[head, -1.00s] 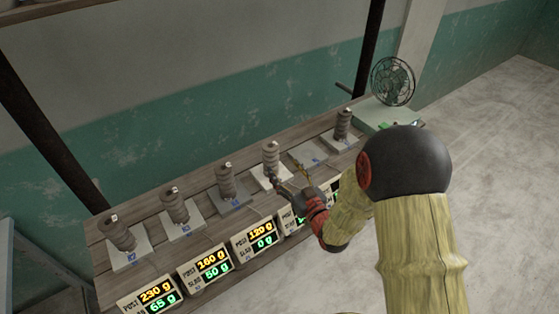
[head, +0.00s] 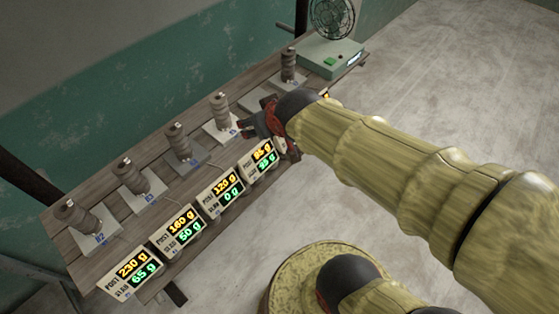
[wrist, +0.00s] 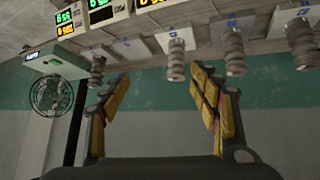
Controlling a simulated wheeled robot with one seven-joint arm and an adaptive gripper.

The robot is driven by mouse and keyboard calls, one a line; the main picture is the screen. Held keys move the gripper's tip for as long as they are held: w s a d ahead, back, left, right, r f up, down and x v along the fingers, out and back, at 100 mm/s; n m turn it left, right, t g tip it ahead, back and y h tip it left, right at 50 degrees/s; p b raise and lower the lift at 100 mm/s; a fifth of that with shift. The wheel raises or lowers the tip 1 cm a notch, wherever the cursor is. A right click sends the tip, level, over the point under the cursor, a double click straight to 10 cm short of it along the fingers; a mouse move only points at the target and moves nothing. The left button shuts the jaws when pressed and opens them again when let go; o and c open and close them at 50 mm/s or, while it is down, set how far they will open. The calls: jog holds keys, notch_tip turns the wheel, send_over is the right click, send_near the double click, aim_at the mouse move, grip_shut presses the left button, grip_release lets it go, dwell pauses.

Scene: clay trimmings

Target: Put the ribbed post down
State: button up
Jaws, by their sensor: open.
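Several grey ribbed posts stand upright on pale square plates along the bench; I cannot tell which one the task means. The post nearest my gripper (head: 245,125) is the ribbed post (head: 220,110), standing on its plate just left of the fingers. In the wrist view this seems to be the post (wrist: 176,60) seen between the open fingers (wrist: 162,75) and beyond them. My gripper is open with nothing between its yellow-padded fingers. Another ribbed post (head: 289,66) stands farther right. Whether a finger touches the nearest post is unclear.
A plate without a post (head: 253,99) lies right of the nearest post. Digital readouts (head: 217,195) line the bench's front edge. A fan (head: 331,18) and a green scale-like box (head: 331,57) stand at the far right end. Open floor lies in front.

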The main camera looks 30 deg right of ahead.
jog(key=s+a+r+g+y, duration=0.1)
jog(key=s+a+r+g, duration=0.1)
jog(key=s, duration=1.2)
jog(key=shift+s+a+g, duration=0.3)
jog(key=shift+a+g, duration=0.3)
jog(key=shift+a, duration=0.05)
